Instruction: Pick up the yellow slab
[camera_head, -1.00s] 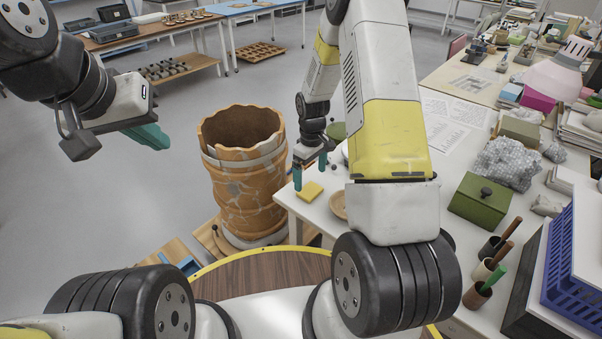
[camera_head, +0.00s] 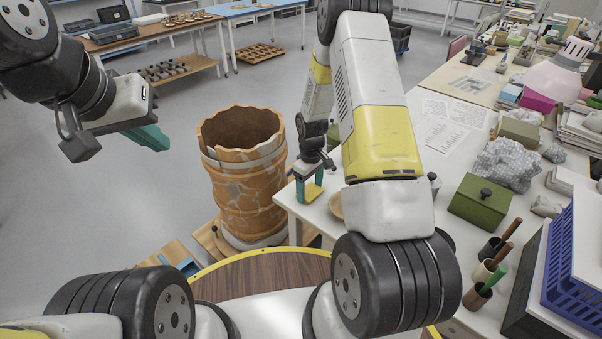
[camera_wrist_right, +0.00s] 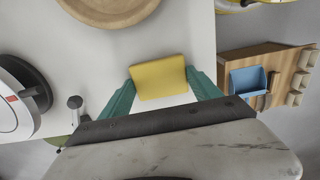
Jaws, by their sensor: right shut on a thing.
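The yellow slab (camera_head: 312,191) is at the front left corner of the white table (camera_head: 300,212). In the right wrist view the slab (camera_wrist_right: 159,79) lies between the two teal fingers. My right gripper (camera_head: 309,187) is shut on the slab, with a finger at each side of it; the wrist view shows the same gripper (camera_wrist_right: 160,92). I cannot tell whether the slab is clear of the table top. My left gripper (camera_head: 155,138) hangs empty at the upper left, far from the slab; its fingers are seen edge-on and their gap is not clear.
A large cracked orange jar (camera_head: 240,190) stands on the floor left of the table. A wooden dish (camera_head: 337,205) lies beside the slab. A green box (camera_head: 484,200) and pen cups (camera_head: 478,292) are farther right. A wooden tray with a blue bin (camera_wrist_right: 248,80) shows in the wrist view.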

